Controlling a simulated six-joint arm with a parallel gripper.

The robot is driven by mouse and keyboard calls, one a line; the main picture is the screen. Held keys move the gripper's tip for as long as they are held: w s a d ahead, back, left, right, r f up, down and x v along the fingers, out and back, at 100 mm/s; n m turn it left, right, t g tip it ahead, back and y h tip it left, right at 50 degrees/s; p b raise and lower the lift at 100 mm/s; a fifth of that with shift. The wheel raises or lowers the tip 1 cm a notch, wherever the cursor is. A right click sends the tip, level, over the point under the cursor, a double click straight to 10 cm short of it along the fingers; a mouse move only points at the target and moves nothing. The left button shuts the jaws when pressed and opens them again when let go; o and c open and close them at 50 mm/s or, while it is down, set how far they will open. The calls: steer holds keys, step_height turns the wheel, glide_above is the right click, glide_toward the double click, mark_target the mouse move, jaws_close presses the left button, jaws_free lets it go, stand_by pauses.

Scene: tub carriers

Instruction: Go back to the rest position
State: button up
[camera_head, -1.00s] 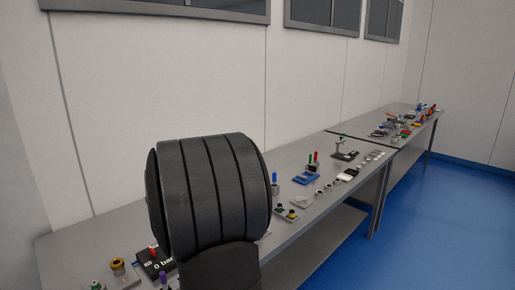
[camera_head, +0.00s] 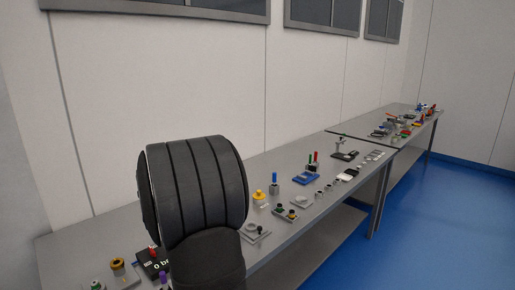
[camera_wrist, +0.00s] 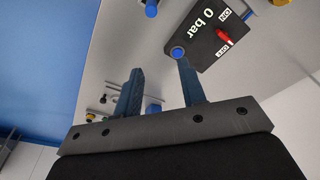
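My gripper (camera_wrist: 159,72) shows in the wrist view with its two dark blue fingers apart and nothing held between them. The fingers point over the grey bench (camera_wrist: 118,48). A black box (camera_wrist: 213,42) marked "0 bar", with a red ON/OFF switch, lies beyond the right fingertip; whether they touch is hard to tell. In the head view my black arm joint covers part of this box (camera_head: 144,258), and my gripper is not visible there.
The long grey bench (camera_head: 290,222) runs along the wall. On it are a yellow-based part (camera_head: 259,196), a blue-topped part (camera_head: 274,182), a blue tray (camera_head: 305,178) and a brass ring part (camera_head: 118,265). A second bench stands farther back. Blue floor (camera_head: 420,225) is clear at right.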

steer(key=a+f, duration=0.1)
steer(key=a, duration=2.1)
step_height(320, 180, down, 8)
steer(key=shift+s+a+n, duration=0.25)
steer(key=shift+n, duration=0.05)
steer(key=shift+o, duration=0.2)
